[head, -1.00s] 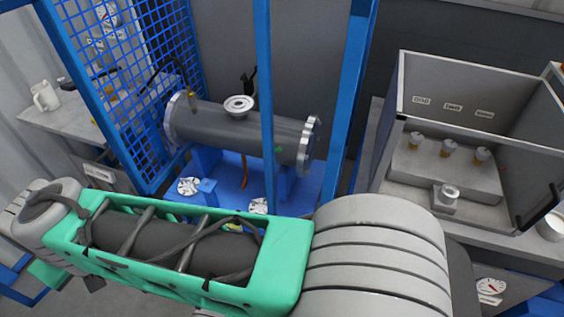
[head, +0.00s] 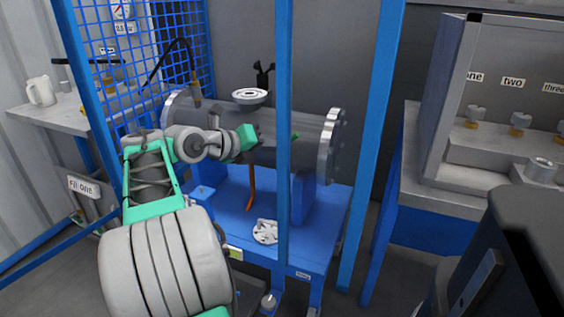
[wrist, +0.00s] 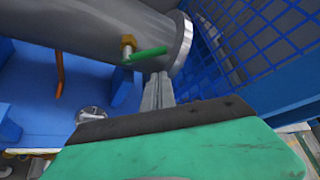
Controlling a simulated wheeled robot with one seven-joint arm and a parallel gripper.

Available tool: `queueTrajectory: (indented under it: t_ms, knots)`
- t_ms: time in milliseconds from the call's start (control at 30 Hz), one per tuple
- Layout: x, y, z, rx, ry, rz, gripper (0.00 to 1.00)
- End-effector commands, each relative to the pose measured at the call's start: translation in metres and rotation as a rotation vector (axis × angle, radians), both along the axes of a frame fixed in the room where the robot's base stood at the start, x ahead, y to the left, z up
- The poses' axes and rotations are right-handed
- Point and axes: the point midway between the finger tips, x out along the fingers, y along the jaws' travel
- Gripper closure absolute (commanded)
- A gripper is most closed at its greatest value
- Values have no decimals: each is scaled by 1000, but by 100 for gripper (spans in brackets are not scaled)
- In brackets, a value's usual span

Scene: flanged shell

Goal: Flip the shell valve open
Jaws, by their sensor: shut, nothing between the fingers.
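The shell (head: 225,122) is a grey horizontal cylinder with bolted flanges on a blue stand. Its valve has a green lever (wrist: 146,53) on a brass stem (wrist: 127,45), close to a flange in the wrist view. In the head view a small green bit, likely the lever (head: 295,136), shows beside a blue post. My gripper (wrist: 160,78) is shut and empty. Its fingertips are just below the lever in the wrist view; I cannot tell whether they touch. In the head view my gripper (head: 257,135) is in front of the shell's middle, left of the post.
Blue upright posts (head: 284,200) stand in front of the shell. An orange handle (head: 251,188) hangs below it, and a white handwheel (head: 265,232) is on the blue stand. Blue mesh (wrist: 235,40) lies beyond the flange. A grey cabinet (head: 447,120) stands at the right.

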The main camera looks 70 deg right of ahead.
Motion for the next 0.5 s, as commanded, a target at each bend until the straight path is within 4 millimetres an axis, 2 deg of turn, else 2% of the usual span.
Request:
queueTrajectory:
  t_ms: [300, 500]
  knots:
    - [-27, -49, -23, 6, 3, 0, 100]
    - [-37, -72, -32, 5, 3, 5, 100]
